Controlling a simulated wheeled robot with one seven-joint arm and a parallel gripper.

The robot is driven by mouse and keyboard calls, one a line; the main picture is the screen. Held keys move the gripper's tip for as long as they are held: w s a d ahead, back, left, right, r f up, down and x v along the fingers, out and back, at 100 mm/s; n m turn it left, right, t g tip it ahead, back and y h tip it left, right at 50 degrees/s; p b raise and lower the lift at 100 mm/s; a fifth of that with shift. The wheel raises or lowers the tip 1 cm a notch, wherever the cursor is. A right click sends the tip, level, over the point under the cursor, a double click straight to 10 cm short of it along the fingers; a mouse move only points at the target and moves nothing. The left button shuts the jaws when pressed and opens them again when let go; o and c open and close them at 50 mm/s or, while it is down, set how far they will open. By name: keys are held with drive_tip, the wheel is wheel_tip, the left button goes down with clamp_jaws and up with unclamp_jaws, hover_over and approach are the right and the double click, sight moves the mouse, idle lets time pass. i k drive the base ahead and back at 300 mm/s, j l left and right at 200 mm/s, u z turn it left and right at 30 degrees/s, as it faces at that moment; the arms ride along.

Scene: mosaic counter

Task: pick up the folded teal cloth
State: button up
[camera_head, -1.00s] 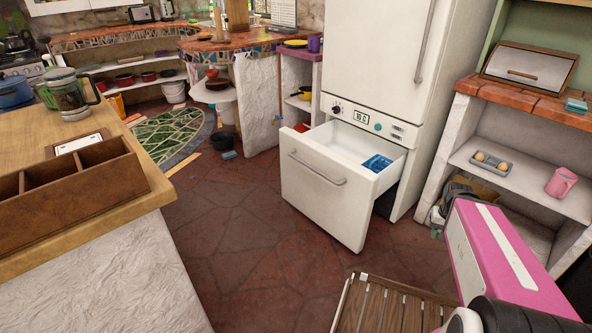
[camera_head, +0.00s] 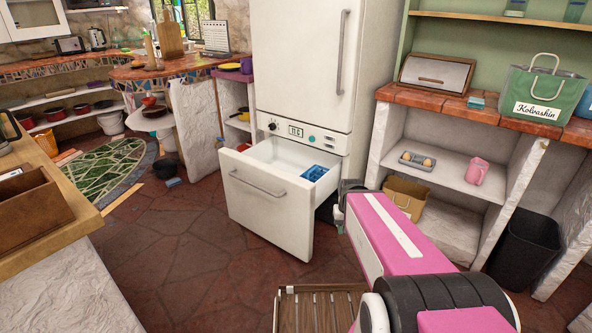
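A small folded teal cloth (camera_head: 476,102) lies on the red tiled counter top (camera_head: 446,98), just right of the bread box. My pink arm reaches in from the lower right. My gripper (camera_head: 341,212) shows only in part past the arm's far end, in front of the fridge's right side. It is well left of and lower in the picture than the cloth, and apart from it. The arm hides most of it, so its fingers cannot be made out.
A bread box (camera_head: 436,73) and a green bag (camera_head: 541,92) flank the cloth. The shelf below holds an egg tray (camera_head: 417,161) and a pink mug (camera_head: 477,171). The fridge's bottom drawer (camera_head: 268,203) stands open. A black bin (camera_head: 524,249) is at right.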

sight(476, 102)
drive_tip(key=z, duration=0.8)
